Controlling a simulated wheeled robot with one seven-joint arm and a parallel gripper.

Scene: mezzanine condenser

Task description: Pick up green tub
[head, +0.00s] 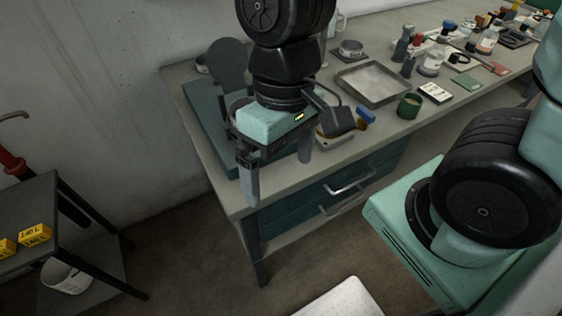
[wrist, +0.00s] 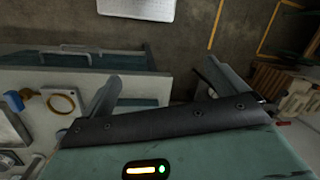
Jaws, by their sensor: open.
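The green tub (head: 409,106) stands upright on the workbench in the head view, right of the metal tray and near the bench's front edge. My gripper (head: 278,174) is open and empty, pointing down over the left end of the bench, well left of the tub. In the wrist view my gripper (wrist: 160,85) shows its two fingers spread, with nothing between them. I cannot make out the tub in the wrist view.
A metal tray (head: 372,83), a blue-handled tool (head: 365,118) and a white-labelled black block (head: 435,93) lie near the tub. Several bottles and tools crowd the bench's far right. Blue drawers (head: 315,205) are below. A dark side table (head: 62,232) stands left.

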